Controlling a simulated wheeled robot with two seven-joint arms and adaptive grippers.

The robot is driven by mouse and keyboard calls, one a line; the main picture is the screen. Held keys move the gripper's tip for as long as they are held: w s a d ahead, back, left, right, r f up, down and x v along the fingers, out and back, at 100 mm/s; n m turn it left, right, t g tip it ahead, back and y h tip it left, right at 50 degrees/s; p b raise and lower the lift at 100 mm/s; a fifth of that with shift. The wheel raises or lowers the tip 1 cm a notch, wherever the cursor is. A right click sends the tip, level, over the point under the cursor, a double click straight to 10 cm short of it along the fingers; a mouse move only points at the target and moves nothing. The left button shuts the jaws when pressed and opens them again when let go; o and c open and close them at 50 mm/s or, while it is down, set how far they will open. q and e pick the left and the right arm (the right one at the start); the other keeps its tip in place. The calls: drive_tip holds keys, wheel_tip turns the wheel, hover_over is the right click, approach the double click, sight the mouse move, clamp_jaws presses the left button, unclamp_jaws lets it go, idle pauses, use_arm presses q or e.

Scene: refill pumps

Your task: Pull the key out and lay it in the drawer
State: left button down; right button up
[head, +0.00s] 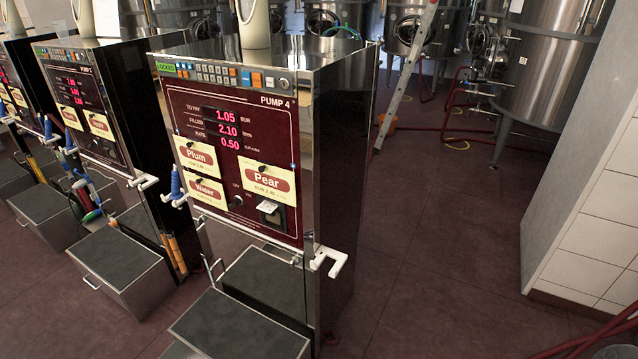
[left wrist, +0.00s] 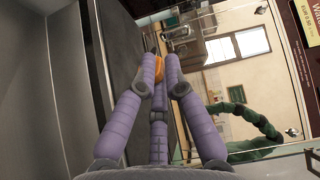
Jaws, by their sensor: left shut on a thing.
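My left gripper (left wrist: 160,57), with lilac fingers, shows only in the left wrist view. It is closed around a small orange thing (left wrist: 159,68), mostly hidden between the fingers. I cannot tell whether this is the key. A shiny reflective panel lies to its right, and dark and grey surfaces to its left. In the head view, Pump 4 (head: 338,150) has a round lock or knob (head: 284,82) on its top strip and a small dark knob (head: 236,201) on its red face. No open drawer can be made out. My right gripper is not in view.
A dark-topped metal box (head: 240,325) stands at Pump 4's foot, and another (head: 110,255) stands before Pump 3. White hooks (head: 328,260) stick out from Pump 4. A white-tiled block (head: 590,215) stands at the right. The floor between is clear.

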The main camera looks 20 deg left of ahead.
use_arm(q)
wheel_tip(320, 180, down, 6)
drive_tip(key=b, duration=0.5)
drive_tip(key=shift+s+f, duration=0.15)
drive_tip(key=shift+s, duration=0.05)
drive_tip(key=c, duration=1.2)
unclamp_jaws()
drive_tip(key=shift+c, duration=0.2)
drive_tip(key=v, duration=1.2)
